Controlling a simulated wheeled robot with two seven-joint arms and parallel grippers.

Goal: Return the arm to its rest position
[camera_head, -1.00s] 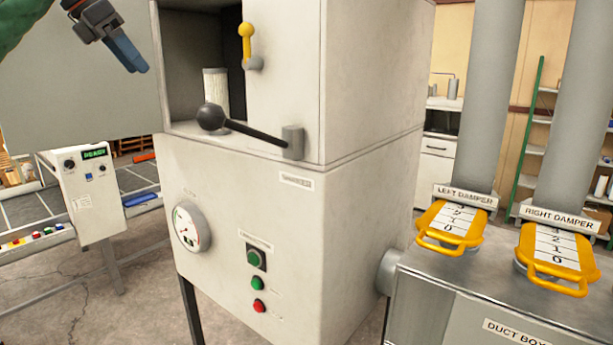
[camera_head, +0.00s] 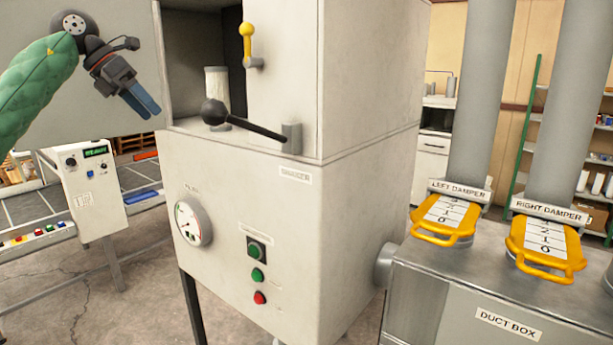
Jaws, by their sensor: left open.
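My left gripper (camera_head: 143,104) hangs at the upper left on my green-sleeved arm, its blue fingers pointing down and to the right. It holds nothing that I can see. It appears in front of the grey panel (camera_head: 40,105) left of the machine's open chamber, apart from the black-knobbed lever. My right gripper is not in view.
The pale machine (camera_head: 225,270) has a black-knobbed lever (camera_head: 213,112), a yellow-handled lever (camera_head: 247,45), a gauge (camera_head: 191,222) and buttons. A white cylinder (camera_head: 216,95) stands in its chamber. Yellow dampers (camera_head: 445,218) top the duct box (camera_head: 470,310) at right. A control box (camera_head: 85,190) stands left.

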